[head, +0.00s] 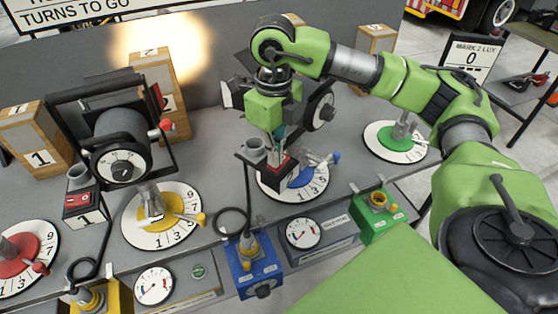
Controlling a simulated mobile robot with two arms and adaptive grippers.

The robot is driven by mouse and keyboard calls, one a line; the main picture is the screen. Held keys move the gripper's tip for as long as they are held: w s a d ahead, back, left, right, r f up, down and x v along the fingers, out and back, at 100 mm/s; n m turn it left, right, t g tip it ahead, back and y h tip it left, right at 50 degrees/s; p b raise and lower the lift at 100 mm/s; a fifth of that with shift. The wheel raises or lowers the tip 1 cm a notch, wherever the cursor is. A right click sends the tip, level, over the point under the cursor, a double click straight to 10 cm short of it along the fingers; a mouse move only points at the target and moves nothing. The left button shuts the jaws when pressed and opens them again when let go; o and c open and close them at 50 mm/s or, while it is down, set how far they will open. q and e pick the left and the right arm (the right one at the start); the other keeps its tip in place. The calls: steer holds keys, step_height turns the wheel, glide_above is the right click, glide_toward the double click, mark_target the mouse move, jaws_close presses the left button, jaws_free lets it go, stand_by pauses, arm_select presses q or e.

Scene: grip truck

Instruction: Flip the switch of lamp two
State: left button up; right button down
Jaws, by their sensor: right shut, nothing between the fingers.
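The second lamp (319,108), a black one, stands mid-table, mostly hidden behind my right gripper and arm. A red-and-black switch box (278,176) sits in front of it, beside a grey cup-shaped socket. My right gripper (279,146) points down at this box from directly above, shut and empty. Its tips are at or just over the top of the box; I cannot tell whether they touch. The switch lever is hidden by the gripper. My left gripper is not in view.
The first lamp (124,145) and its switch box labelled 1 (84,207) stand at left. Numbered dials with yellow (163,215), blue and green (395,142) centres lie around. Wooden blocks (30,140) stand behind. A blue box (252,265) and green box (379,216) line the front edge.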

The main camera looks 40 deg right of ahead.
steer(key=shift+r+p, duration=1.9)
steer(key=shift+r, duration=1.4)
steer(key=shift+s+f, duration=0.1)
